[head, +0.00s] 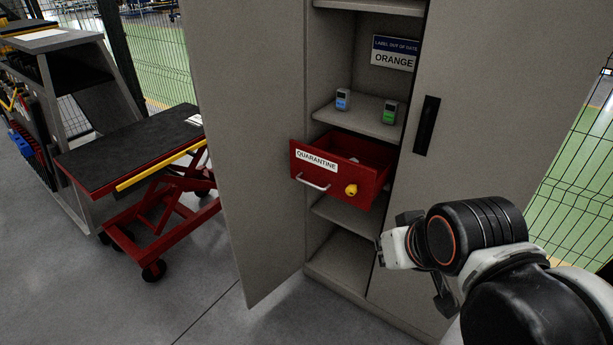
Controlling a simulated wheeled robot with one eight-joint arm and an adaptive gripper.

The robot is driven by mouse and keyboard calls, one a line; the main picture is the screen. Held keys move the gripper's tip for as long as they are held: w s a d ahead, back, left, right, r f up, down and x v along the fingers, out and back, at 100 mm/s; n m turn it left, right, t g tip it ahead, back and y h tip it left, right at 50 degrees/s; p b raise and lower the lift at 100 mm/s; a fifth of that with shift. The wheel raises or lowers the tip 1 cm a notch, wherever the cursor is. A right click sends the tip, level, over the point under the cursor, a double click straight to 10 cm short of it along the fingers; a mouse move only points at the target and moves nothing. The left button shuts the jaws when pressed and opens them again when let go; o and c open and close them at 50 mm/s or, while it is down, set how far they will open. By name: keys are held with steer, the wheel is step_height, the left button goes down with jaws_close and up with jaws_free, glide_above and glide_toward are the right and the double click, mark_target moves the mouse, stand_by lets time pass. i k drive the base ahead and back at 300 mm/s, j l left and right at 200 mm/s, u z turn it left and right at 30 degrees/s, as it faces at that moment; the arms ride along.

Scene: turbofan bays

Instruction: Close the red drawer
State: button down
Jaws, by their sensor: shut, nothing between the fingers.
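The red drawer (335,186) with a "QUARANTINE" label stands pulled out of the grey cabinet (249,120). A light handle (313,185) and a yellow knob or lock (351,190) are on its front. Something pale lies inside, too small to make out. My gripper (383,248) is to the lower right of the drawer in the picture, apart from it. It is shut and empty; its fingers are partly hidden by my arm.
The cabinet's left door is wide open; the right door (480,110) has a black handle (427,126). A blue device (342,99) and a green device (389,111) stand on the shelf above the drawer. A red lift cart (130,150) is at left. Floor is free in front of the cart.

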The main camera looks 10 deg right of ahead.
mark_target(324, 166)
steer(key=i+l+u, duration=0.25)
steer(key=u, duration=0.2)
steer(key=i+l+u, duration=0.4)
